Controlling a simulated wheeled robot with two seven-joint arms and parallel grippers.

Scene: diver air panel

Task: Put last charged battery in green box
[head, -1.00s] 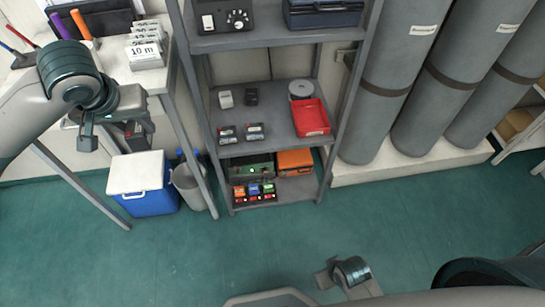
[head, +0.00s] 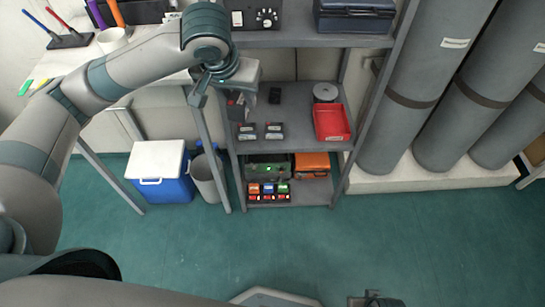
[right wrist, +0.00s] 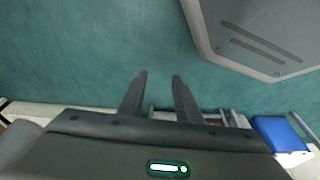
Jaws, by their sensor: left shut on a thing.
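My left gripper (head: 220,92) is in front of the upper part of the shelf rack, at its left edge. It is shut on a small dark thing, mostly hidden by the gripper; I cannot tell its markings. The green box (head: 257,172) stands on the low shelf, with a small green light showing in it. In front of it is a charger row (head: 268,197) with several small blocks in orange, blue and green and red lights. My right gripper (right wrist: 157,80) is open and empty over the floor in the right wrist view.
An orange box (head: 312,161) stands right of the green box. A blue cooler (head: 160,175) and a bin (head: 208,178) stand left.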

